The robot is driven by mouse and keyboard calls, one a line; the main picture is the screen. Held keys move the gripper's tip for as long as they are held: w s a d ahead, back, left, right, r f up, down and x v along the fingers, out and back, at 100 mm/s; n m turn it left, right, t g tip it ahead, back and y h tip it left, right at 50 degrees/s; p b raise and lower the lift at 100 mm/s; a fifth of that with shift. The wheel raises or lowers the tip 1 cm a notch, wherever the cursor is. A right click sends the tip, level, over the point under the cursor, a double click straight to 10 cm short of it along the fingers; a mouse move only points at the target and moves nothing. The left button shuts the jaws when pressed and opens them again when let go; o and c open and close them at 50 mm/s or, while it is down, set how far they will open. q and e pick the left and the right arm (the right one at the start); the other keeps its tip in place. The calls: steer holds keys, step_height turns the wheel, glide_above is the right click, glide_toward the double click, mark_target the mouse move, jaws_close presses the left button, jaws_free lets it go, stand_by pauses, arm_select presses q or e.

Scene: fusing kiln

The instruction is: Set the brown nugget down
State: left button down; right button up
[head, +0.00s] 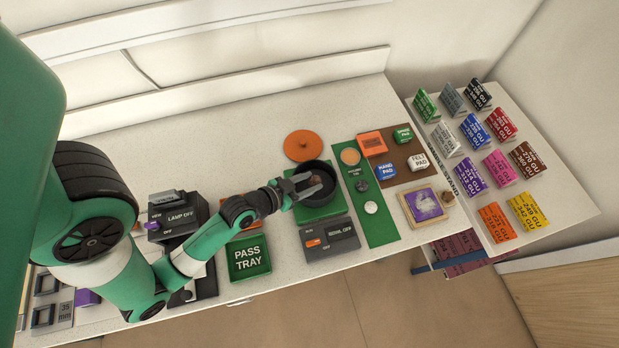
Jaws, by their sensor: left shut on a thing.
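My left gripper (306,185) reaches in from the left, with its dark fingers over and partly inside the mouth of a round black bowl (331,179). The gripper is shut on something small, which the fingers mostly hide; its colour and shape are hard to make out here. I take it to be the brown nugget. The bowl stands on a green square base (319,214). I cannot tell whether the held piece touches the bowl's floor. My right gripper is not in view.
An orange-brown disc (302,145) lies behind the bowl. A grey switch box (331,238) is in front, and the green pass tray (249,257) is front left. A green strip (380,231) with small round things runs right of the bowl. A card stand (560,205) is far right.

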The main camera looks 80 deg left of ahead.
arm_select(q)
steer(key=shift+f+b, duration=0.35)
steer(key=shift+f, duration=0.3)
steer(key=shift+c, duration=1.9)
jaws_free()
steer(key=shift+f, duration=0.15)
steer(key=shift+r+p, duration=0.35)
steer(key=shift+r, duration=0.15)
steer(key=v, duration=1.2)
steer(key=shift+r+b, duration=0.3)
steer(key=shift+b, duration=0.15)
